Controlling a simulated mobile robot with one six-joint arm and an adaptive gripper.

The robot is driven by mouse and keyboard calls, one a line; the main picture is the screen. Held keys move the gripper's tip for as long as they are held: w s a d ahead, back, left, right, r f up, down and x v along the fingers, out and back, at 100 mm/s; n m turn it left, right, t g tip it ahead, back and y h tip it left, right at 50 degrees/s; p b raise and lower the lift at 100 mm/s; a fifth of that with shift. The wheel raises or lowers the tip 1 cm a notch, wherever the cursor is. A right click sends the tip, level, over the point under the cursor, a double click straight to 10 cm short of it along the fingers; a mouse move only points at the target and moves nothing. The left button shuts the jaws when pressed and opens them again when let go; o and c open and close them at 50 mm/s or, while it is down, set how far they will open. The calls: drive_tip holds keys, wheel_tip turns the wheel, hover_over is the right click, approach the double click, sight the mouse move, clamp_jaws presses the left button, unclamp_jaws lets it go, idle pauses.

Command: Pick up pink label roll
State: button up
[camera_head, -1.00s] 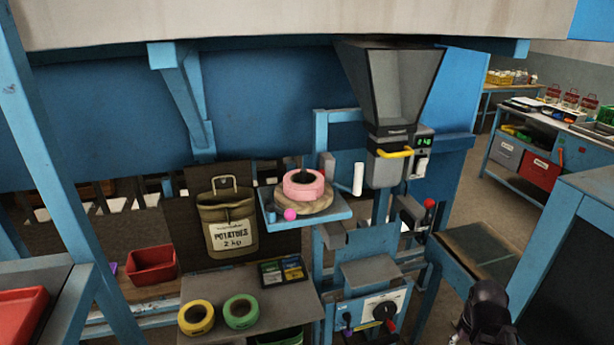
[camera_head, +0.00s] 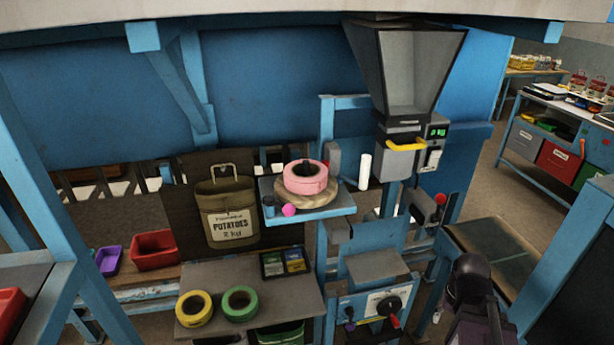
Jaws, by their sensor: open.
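The pink label roll (camera_head: 306,178) lies flat on a round wooden disc (camera_head: 330,197) on a small blue shelf (camera_head: 335,215), near the middle of the head view. Its dark centre hole faces up. A magenta ball (camera_head: 288,210) sits at the shelf's front left, beside a small dark cylinder (camera_head: 268,206). A dark part of my arm shows at the lower right, well away from the roll. My gripper's fingers cannot be made out.
Yellow (camera_head: 195,308) and green (camera_head: 240,303) rolls lie on a lower grey shelf. A potato sack (camera_head: 228,212) hangs left of the pink roll. A white cylinder (camera_head: 365,171) and a hopper with a yellow handle (camera_head: 405,146) stand to its right.

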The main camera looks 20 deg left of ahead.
drive_tip(key=w+a+r+n+t+h+p, duration=0.1)
drive_tip(key=w+a+r+n+t+p, duration=0.1)
drive_tip(key=a+r+n+p, duration=0.3)
drive_tip(key=w+a+r+n+t+h+p, duration=0.1)
drive_tip(key=w+a+r+n+t+p, duration=0.2)
drive_tip(key=a+r+n+p, duration=0.3)
drive_tip(key=w+a+r+n+t+h+p, duration=0.1)
drive_tip(key=a+r+n+t+p, duration=0.3)
drive_tip(key=a+r+n, duration=0.9)
drive_tip(key=shift+w+a+n+t+h+p, duration=0.15)
drive_tip(key=shift+w+a+n+p, duration=0.15)
drive_tip(key=shift+a, duration=1.45)
drive_tip(key=shift+w+a+n+t+h+p, duration=0.15)
drive_tip(key=shift+a+n+p, duration=0.15)
drive_tip(key=shift+a, duration=1.4)
drive_tip(key=shift+w+a+n+t+h+p, duration=0.1)
drive_tip(key=shift+w+a+n+p, duration=0.2)
drive_tip(key=shift+a, duration=1.45)
drive_tip(key=s+a+r+n+t+y+p, duration=0.1)
drive_tip(key=s+a+r+n+t+p, duration=0.1)
drive_tip(key=a+r+n, duration=0.2)
drive_tip(key=s+a+r+n+t+y+p, duration=0.1)
drive_tip(key=s+a+r+n, duration=0.2)
drive_tip(key=a, duration=0.7)
drive_tip(key=shift+a+r+n+t+p, duration=0.25)
drive_tip(key=shift+r+n+t+p, duration=0.2)
drive_tip(key=shift+n, duration=0.65)
drive_tip(key=shift+b+x, duration=1.75)
drive_tip(key=shift+x, duration=2.5)
drive_tip(key=shift+f, duration=0.15)
